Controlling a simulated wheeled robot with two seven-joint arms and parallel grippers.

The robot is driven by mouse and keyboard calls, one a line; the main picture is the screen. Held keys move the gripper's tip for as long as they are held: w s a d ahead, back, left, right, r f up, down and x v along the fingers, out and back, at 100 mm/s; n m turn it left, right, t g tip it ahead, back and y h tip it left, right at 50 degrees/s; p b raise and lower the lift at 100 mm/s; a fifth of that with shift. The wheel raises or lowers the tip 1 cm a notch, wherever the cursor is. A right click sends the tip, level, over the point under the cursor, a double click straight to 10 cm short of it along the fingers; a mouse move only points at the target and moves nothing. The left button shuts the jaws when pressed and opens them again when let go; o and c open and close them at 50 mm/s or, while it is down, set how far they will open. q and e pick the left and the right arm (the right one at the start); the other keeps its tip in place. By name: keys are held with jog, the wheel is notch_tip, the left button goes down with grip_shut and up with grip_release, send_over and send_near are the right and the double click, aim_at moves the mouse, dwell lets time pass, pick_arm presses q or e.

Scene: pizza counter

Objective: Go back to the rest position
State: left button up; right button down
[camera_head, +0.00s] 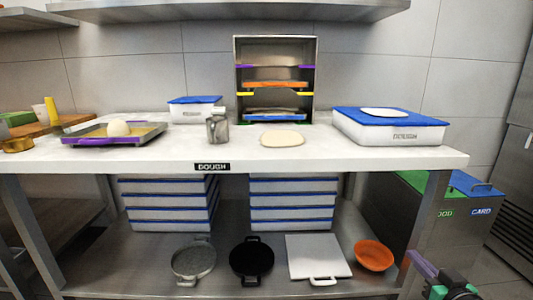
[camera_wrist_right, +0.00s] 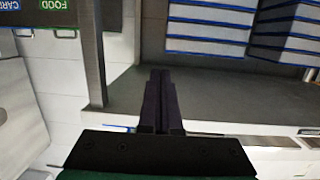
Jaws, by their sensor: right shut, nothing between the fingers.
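My right gripper (camera_head: 412,256) is at the lower right of the head view, beside the counter's right front leg and below the worktop. In the right wrist view its two dark fingers (camera_wrist_right: 160,74) lie together, with nothing between them. My left gripper is not in view. The white counter (camera_head: 330,155) with the dough label spans the head view.
Stacked boxes, pans and an orange bowl (camera_head: 374,255) fill the lower shelf. Bins (camera_head: 455,215) stand at right.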

jog(key=s+a+f+n+g+y+p, duration=0.1)
jog(key=s+a+f+g+p, duration=0.2)
jog(key=s+a+f+g, duration=0.45)
jog(key=s+a+f+n+g+p, duration=0.15)
jog(key=s+a+f+p, duration=0.35)
jog(key=f, duration=0.6)
jog(key=s+a+f+n+g+y+p, duration=0.1)
jog(key=s+a+f+g+p, duration=0.1)
jog(key=s+a+f+g, duration=0.5)
pick_arm(q)
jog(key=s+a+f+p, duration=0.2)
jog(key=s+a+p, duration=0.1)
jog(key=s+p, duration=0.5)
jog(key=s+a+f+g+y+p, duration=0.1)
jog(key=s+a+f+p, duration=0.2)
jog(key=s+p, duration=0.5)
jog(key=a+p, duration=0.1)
jog(key=p, duration=0.2)
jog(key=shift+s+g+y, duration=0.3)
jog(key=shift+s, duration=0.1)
pick_arm(e)
jog(key=s+d+f, duration=0.2)
jog(key=s+d, duration=0.2)
jog(key=s, duration=0.5)
jog(key=s+d+f+t, duration=0.1)
jog(key=s+d, duration=0.3)
jog(key=s, duration=0.4)
jog(key=shift+s+d+f+h, duration=0.2)
jog(key=shift+s+f+h, duration=0.15)
jog(key=shift+s+h, duration=0.05)
